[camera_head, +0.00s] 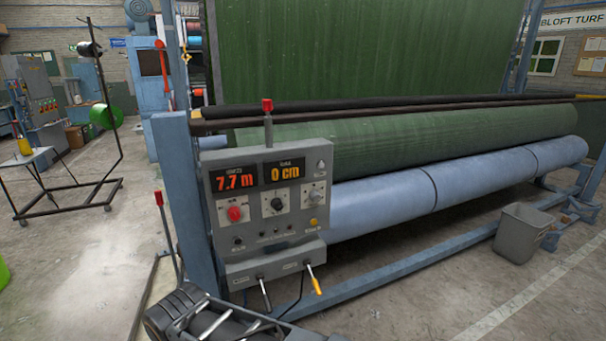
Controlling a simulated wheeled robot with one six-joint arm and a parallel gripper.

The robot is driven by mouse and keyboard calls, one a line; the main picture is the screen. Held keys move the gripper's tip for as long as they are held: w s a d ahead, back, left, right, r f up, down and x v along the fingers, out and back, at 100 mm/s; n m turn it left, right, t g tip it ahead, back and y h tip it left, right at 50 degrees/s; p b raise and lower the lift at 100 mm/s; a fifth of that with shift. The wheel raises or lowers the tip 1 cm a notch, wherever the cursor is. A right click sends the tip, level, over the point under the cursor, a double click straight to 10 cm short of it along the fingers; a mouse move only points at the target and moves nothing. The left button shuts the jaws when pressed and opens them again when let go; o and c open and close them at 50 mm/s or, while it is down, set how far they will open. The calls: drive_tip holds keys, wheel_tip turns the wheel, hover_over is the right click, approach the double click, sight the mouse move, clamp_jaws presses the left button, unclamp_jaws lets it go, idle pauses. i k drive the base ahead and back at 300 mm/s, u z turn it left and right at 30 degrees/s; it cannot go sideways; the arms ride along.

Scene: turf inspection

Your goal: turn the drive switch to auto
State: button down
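A grey control panel (268,200) stands at the left end of the turf inspection frame. It has two lit displays, a red one (236,182) reading 7.7 m and an orange one (285,172) reading 0 cm. Below them are a red knob (235,214), a black rotary knob (277,204) and a pale rotary knob (315,196). The labels are too small to read, so I cannot tell which knob is the drive switch or where it points.
Two levers, one dark (265,293) and one yellow-tipped (315,281), hang below the panel. A red-tipped lever (163,215) stands left of it. A green turf roll (430,140) and a blue roller (480,178) extend right. A grey bin (521,236) stands right.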

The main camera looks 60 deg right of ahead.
sight(234, 212)
drive_tip(key=z, duration=1.55)
